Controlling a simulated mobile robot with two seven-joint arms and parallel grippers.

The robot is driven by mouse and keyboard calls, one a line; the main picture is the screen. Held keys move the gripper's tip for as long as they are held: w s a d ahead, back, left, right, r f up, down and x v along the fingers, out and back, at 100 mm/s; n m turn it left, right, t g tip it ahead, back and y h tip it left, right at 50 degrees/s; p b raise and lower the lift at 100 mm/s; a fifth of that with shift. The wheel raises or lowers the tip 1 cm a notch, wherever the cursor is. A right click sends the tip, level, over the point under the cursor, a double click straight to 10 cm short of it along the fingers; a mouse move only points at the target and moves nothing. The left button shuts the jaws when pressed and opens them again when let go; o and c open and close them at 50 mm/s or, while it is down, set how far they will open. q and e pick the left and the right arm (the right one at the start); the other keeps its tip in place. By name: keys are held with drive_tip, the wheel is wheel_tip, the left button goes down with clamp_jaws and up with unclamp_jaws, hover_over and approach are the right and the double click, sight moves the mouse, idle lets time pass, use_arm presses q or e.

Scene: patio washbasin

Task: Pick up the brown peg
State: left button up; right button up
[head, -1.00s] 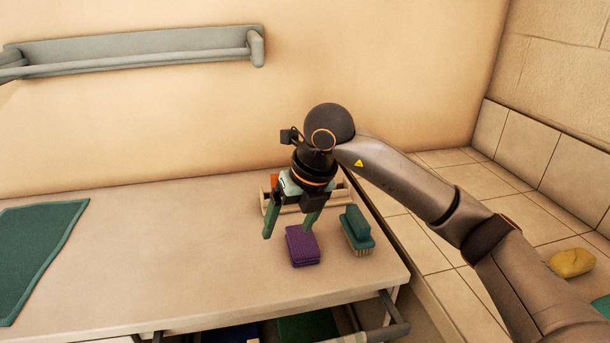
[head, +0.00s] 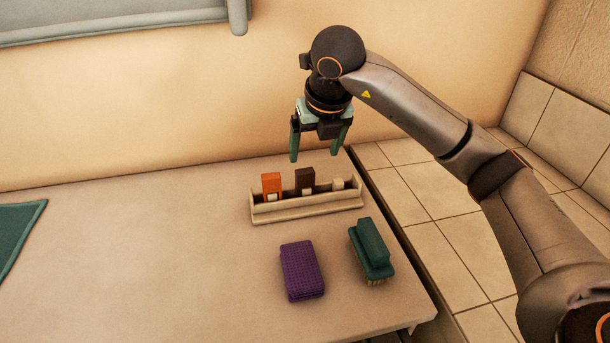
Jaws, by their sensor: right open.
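The brown peg (head: 305,179) stands upright in a beige rack (head: 308,209) near the back right of the table. An orange peg (head: 271,184) stands to its left in the same rack, and a short beige piece (head: 338,184) shows to its right. My right gripper (head: 318,157) is open and empty, with its green fingers pointing down. In the picture it appears just above the brown peg, apart from it. The lower part of the peg is hidden by the rack's front. My left gripper is not in view.
A purple sponge (head: 302,270) and a green brush (head: 371,250) lie in front of the rack. A green mat (head: 18,232) is at the left edge. The middle of the table (head: 150,255) is clear. A wall rail (head: 110,18) runs above.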

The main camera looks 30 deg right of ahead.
sight(306, 173)
drive_tip(key=x, duration=0.6)
drive_tip(key=shift+f, duration=0.15)
drive_tip(key=shift+a+x, duration=0.15)
drive_tip(key=shift+x, duration=1.15)
drive_tip(key=shift+a+x, duration=0.15)
drive_tip(key=shift+x, duration=1.1)
drive_tip(key=shift+w, duration=0.15)
clamp_jaws()
